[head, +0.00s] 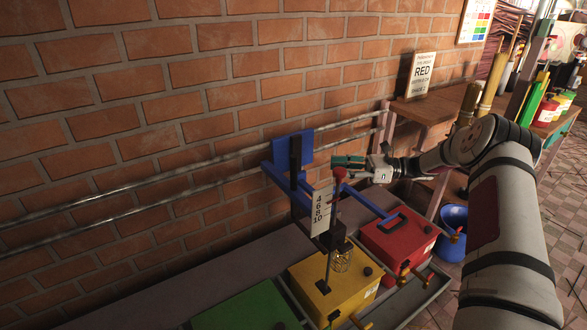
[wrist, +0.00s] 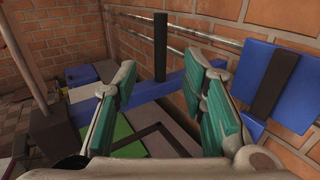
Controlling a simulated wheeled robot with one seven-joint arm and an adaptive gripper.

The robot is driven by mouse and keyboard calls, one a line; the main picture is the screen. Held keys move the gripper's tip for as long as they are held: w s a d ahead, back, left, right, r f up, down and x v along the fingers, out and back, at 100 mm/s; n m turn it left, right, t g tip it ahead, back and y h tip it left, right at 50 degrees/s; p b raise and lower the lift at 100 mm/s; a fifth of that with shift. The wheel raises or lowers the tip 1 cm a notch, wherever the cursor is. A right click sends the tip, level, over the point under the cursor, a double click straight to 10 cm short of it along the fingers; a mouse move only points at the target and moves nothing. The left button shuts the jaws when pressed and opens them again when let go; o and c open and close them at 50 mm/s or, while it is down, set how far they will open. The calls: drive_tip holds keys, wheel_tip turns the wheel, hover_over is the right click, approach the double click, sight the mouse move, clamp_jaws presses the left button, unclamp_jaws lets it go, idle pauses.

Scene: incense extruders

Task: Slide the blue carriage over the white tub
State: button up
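The blue carriage (head: 300,142) hangs on the wall rails above the row of coloured boxes. A dark upright post (head: 296,160) stands on its blue bar, and the post also shows in the wrist view (wrist: 160,46). My gripper (head: 345,163) is to the right of the post in the head view. In the wrist view my gripper (wrist: 165,95) is open, with green pads apart; the post appears beyond and between them, with no visible contact. I cannot make out a white tub with certainty in either view.
Green (head: 250,308), yellow (head: 340,285) and red (head: 399,238) boxes line the wall below. A red-knobbed lever (head: 340,173) and a number plate (head: 322,210) stand close to my gripper. A blue bucket (head: 453,220) stands right of the red box. The rails (head: 150,185) run clear leftward.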

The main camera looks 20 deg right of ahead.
drive_tip(key=b, duration=0.2)
hover_over(294, 189)
drive_tip(key=w, duration=0.1)
drive_tip(key=shift+d, duration=0.1)
clamp_jaws()
